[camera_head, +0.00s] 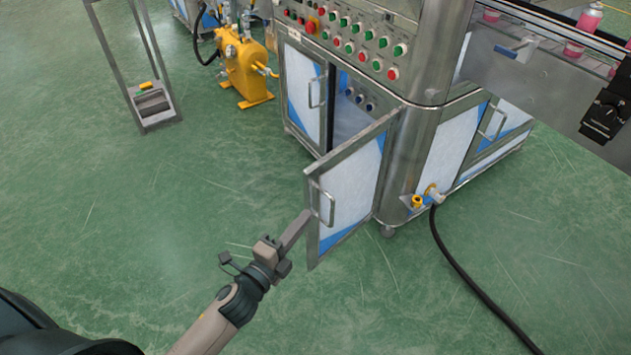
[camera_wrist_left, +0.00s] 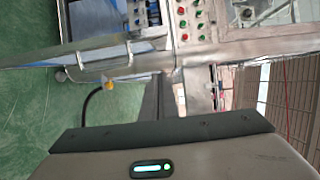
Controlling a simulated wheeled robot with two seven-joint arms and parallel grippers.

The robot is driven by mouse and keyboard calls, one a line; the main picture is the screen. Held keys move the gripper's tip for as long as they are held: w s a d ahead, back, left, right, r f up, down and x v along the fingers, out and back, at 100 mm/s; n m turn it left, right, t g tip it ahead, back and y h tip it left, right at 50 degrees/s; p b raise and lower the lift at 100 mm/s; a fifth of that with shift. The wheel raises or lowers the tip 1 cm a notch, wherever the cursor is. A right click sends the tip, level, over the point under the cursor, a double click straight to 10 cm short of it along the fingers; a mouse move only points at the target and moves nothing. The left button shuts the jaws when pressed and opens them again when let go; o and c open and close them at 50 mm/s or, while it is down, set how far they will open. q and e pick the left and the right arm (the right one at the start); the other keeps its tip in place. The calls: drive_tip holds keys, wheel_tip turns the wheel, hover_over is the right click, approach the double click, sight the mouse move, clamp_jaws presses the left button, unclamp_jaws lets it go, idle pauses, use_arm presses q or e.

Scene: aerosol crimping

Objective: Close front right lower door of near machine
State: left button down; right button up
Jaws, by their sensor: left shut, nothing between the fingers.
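The front right lower door (camera_head: 348,188) of the near machine (camera_head: 425,90) stands open, swung outward on its right-side hinge. It has a steel frame, a white and blue panel and a bar handle (camera_head: 325,205). My left gripper (camera_head: 302,222) is shut and empty, with its fingertips at the door's free edge just left of the handle. I cannot tell whether they touch the door. In the left wrist view the fingers (camera_wrist_left: 157,98) point toward the machine's steel body (camera_wrist_left: 150,70). My right gripper is not in view.
The opening behind the door shows dark knobs (camera_head: 360,98). The left lower door (camera_head: 303,88) is closed. A black hose (camera_head: 455,265) runs over the floor from a yellow fitting (camera_head: 417,201). A yellow pump unit (camera_head: 245,68) and a stand (camera_head: 152,105) are at the back left. Green floor in front is free.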

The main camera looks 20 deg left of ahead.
sight(311, 186)
use_arm(q)
drive_tip(key=shift+a+f, duration=0.1)
drive_tip(key=shift+f, duration=0.05)
drive_tip(key=shift+w+a, duration=0.2)
drive_tip(key=shift+w, duration=1.75)
drive_tip(key=shift+w+a, duration=0.15)
drive_tip(key=shift+w, duration=1.75)
drive_tip(key=shift+w+a, duration=0.2)
drive_tip(key=shift+w, duration=1.75)
drive_tip(key=shift+a, duration=0.1)
